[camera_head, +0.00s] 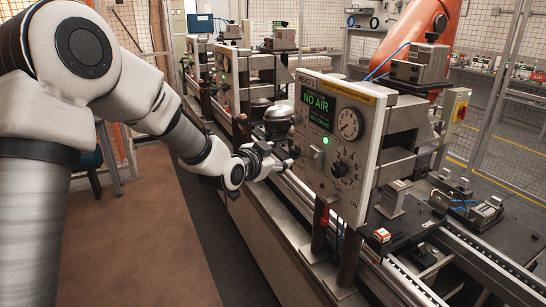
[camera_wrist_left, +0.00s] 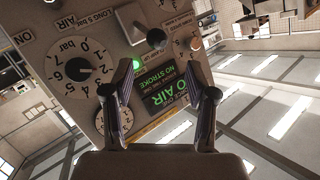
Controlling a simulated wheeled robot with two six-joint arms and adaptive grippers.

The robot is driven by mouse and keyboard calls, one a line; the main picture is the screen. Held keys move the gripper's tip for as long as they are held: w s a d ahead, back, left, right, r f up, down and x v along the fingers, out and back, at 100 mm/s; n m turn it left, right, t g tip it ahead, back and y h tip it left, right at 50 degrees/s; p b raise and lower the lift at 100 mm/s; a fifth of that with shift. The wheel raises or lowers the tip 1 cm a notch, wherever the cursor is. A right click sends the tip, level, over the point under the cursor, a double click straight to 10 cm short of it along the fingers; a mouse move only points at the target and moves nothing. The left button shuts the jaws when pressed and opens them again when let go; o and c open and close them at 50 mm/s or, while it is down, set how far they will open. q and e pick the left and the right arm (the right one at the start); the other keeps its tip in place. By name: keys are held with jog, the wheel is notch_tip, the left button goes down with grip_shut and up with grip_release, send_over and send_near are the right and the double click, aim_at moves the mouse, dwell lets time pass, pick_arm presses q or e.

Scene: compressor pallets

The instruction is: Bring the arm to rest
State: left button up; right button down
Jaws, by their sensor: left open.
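My left arm (camera_head: 190,140) reaches in from the left of the head view. Its gripper (camera_head: 286,160) is at the left edge of a grey control panel (camera_head: 318,190). The left wrist view shows the two dark fingers of the gripper (camera_wrist_left: 163,68) spread apart with nothing between them. The panel face is close in front of them, upside down; I cannot tell whether a fingertip touches it. My right gripper is in neither view.
The panel has a green "NO AIR" display (camera_head: 318,109), a lit green lamp (camera_head: 326,141), a gauge (camera_head: 349,124) and a black numbered knob (camera_head: 340,168). Similar stations stand behind along the line. An orange robot arm (camera_head: 410,32) is behind. Brown floor (camera_head: 150,235) lies open left.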

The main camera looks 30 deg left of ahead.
pick_arm(q)
jog(key=shift+v, duration=0.8)
jog(key=s+d+f+g, duration=0.1)
jog(key=s+f+g, duration=0.25)
jog(key=f, duration=0.85)
jog(key=s+d+f+g+b, duration=0.15)
jog(key=s+f, duration=0.35)
jog(key=f, duration=0.6)
jog(key=s+d+f+g, duration=0.1)
jog(key=s+f+g, duration=0.3)
jog(key=f, duration=0.8)
jog(key=s+f+n+g, duration=0.3)
jog(key=s+f, duration=0.2)
jog(key=s, duration=0.8)
jog(key=s+d+f+n+g+y, duration=0.1)
jog(key=s+f, duration=0.5)
jog(key=s, duration=0.8)
jog(key=n+g, duration=0.1)
jog(key=n, duration=0.1)
jog(key=shift+s+d+f+n+g, duration=0.25)
jog(key=shift+s+d+n+g, duration=0.05)
jog(key=shift+g, duration=0.1)
